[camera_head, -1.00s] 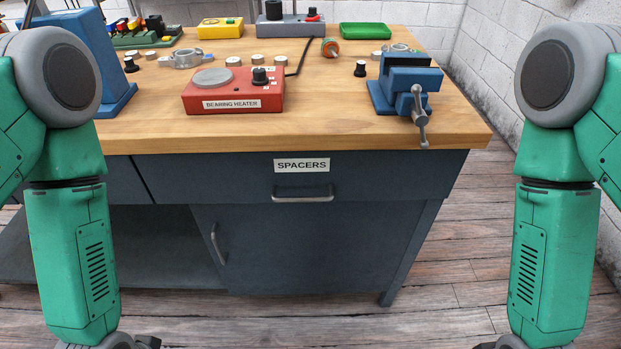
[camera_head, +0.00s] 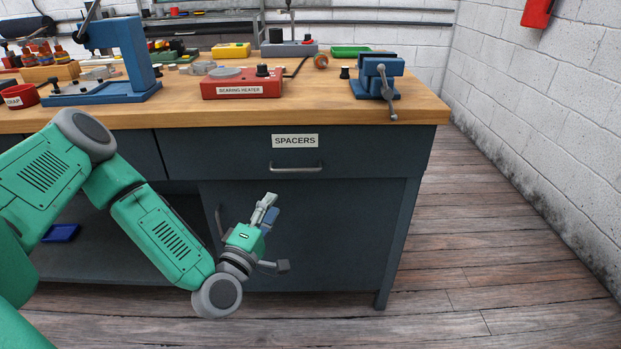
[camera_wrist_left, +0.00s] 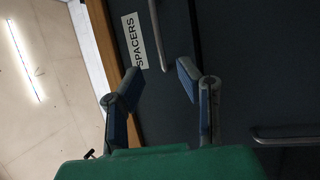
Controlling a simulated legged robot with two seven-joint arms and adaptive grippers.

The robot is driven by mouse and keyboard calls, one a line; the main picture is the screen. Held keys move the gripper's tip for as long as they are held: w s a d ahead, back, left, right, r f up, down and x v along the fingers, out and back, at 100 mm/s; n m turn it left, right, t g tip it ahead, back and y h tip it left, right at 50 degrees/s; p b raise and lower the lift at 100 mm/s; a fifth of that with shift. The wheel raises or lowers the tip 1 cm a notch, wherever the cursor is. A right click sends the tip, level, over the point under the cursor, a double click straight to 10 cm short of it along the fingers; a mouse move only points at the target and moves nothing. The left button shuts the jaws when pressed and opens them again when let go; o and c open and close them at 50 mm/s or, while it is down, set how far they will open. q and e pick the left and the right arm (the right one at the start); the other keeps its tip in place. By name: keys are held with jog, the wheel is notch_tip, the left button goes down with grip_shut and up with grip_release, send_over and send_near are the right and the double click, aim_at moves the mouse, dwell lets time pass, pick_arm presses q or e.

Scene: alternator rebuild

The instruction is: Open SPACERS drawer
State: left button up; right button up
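The SPACERS drawer (camera_head: 350,158) is a dark blue-grey drawer under the right part of the wooden bench top, and it is closed. It bears a white SPACERS label (camera_head: 295,141) and a silver bar handle (camera_head: 296,168). My left gripper (camera_head: 268,205) is in front of the cabinet door, below and left of the handle, apart from it. In the left wrist view its two fingers (camera_wrist_left: 158,85) are spread with nothing between them. The label (camera_wrist_left: 134,42) and drawer handle (camera_wrist_left: 158,35) lie beyond the fingertips. My right gripper is not in view.
A cabinet door (camera_head: 330,235) with a vertical handle is below the drawer. The bench top (camera_head: 330,113) overhangs above. It carries a red bearing heater (camera_head: 240,86) and a blue vise (camera_head: 378,76). Floor to the right is clear up to the wall.

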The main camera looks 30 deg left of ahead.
aim_at(295, 171)
pick_arm(q)
jog(key=b+x, duration=0.2)
jog(key=x, duration=1)
jog(key=shift+w+d, duration=0.15)
jog(key=shift+w, duration=0.05)
jog(key=shift+w+a, duration=0.1)
jog(key=shift+a, duration=0.2)
jog(key=shift+d, duration=0.3)
grip_shut()
